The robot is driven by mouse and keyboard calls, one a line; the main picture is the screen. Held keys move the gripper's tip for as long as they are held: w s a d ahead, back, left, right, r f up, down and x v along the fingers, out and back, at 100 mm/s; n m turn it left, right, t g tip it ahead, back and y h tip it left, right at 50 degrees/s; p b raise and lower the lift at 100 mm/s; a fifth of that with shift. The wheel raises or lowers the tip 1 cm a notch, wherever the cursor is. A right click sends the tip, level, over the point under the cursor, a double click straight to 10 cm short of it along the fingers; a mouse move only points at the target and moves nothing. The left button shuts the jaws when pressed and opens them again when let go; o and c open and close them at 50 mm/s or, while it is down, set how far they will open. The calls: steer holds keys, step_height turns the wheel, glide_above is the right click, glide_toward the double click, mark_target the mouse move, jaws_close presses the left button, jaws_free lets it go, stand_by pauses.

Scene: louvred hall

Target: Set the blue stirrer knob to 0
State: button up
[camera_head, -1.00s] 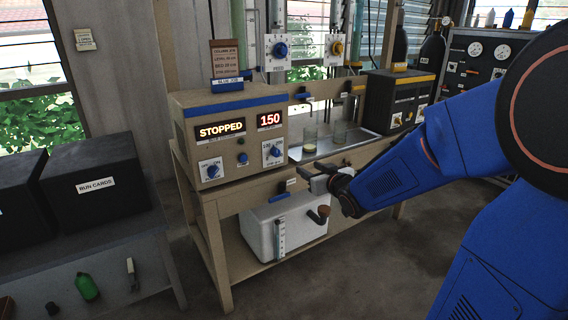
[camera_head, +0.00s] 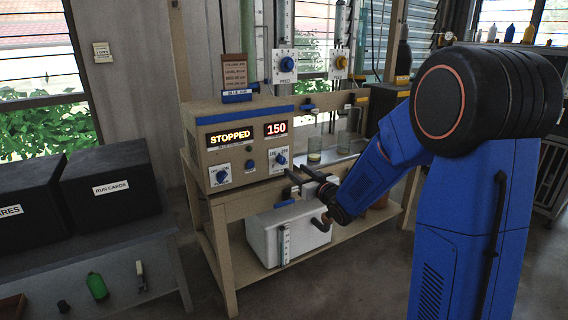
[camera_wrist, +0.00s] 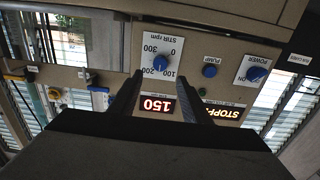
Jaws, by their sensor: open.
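The blue stirrer knob (camera_head: 281,159) sits on a white dial plate at the right of the beige control box (camera_head: 242,112). In the wrist view the knob (camera_wrist: 160,63) shows upside down on its STIR rpm dial, marked from 0 to 300. The red display (camera_head: 276,128) beside it reads 150; where the knob's pointer stands is too small to tell. My gripper (camera_head: 298,174) is open and empty, in front of the box and below the knob in the head view. In the wrist view its fingers (camera_wrist: 160,77) lie either side of the dial, apart from the knob.
A blue power knob (camera_head: 220,176) and a small blue pump button (camera_head: 250,164) share the panel. The other display (camera_head: 231,136) reads STOPPED. Glass beakers (camera_head: 314,150) stand right of the box. A white container (camera_head: 290,232) is on the shelf below.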

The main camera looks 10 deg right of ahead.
mark_target(282, 160)
steer(key=x, duration=1)
steer(key=shift+f, duration=0.1)
steer(key=c, duration=1)
